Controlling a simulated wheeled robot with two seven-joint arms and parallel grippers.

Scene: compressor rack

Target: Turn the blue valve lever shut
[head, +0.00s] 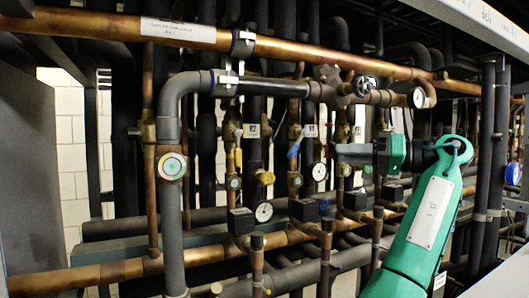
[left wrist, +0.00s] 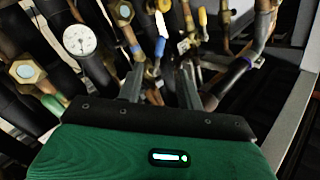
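The blue valve lever (head: 293,150) is small and sits tilted on a brass vertical pipe, left of my left gripper (head: 338,152) in the head view. In the left wrist view, the blue lever (left wrist: 159,47) shows just beyond the fingertips, in line with the gap between the two fingers. My left gripper (left wrist: 160,72) is open with nothing between its fingers. A clear gap shows between the fingertips and the lever in the head view. My right gripper is not in view.
A white gauge (head: 319,171) hangs close below the fingers. Yellow valve handles (head: 265,177) stand beside the blue one. Several dark pipes crowd around.

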